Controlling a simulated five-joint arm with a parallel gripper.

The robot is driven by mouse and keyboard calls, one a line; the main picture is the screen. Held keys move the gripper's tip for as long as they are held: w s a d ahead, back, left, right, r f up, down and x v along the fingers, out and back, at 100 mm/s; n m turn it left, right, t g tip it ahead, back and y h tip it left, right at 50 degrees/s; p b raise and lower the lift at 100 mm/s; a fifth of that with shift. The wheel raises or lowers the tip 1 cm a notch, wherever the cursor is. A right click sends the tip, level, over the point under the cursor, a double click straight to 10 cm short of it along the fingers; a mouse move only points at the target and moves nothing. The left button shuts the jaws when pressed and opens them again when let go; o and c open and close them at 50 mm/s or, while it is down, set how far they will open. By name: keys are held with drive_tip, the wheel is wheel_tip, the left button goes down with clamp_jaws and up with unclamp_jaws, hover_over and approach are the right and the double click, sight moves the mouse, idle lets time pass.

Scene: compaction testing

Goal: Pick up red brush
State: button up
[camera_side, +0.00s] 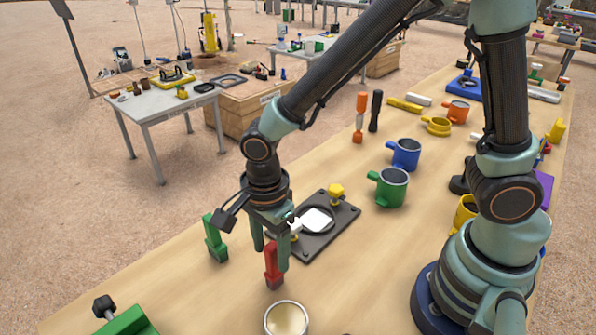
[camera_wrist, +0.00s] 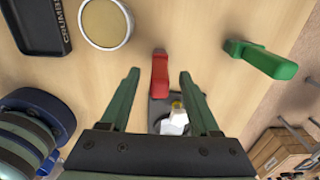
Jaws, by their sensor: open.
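The red brush (camera_side: 273,268) is on the wooden table below my gripper in the side view. In the wrist view the red brush (camera_wrist: 159,75) lies between the two fingers, near the fingertip line. My gripper (camera_side: 270,250) points down and is open, with one finger on each side of the brush. In the wrist view my gripper (camera_wrist: 159,76) shows clear gaps to the brush on both sides. In the side view one finger partly covers the brush.
A green brush (camera_side: 215,240) stands to the left. A round metal-rimmed container (camera_side: 286,319) is in front. A black plate (camera_side: 343,219) with a white piece and yellow knobs lies behind. Green (camera_side: 391,188) and blue (camera_side: 406,153) mugs stand right.

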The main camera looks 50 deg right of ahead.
sight(274, 267)
drive_tip(key=shift+d+f, duration=0.15)
drive_tip(key=shift+f, duration=2.5)
clamp_jaws()
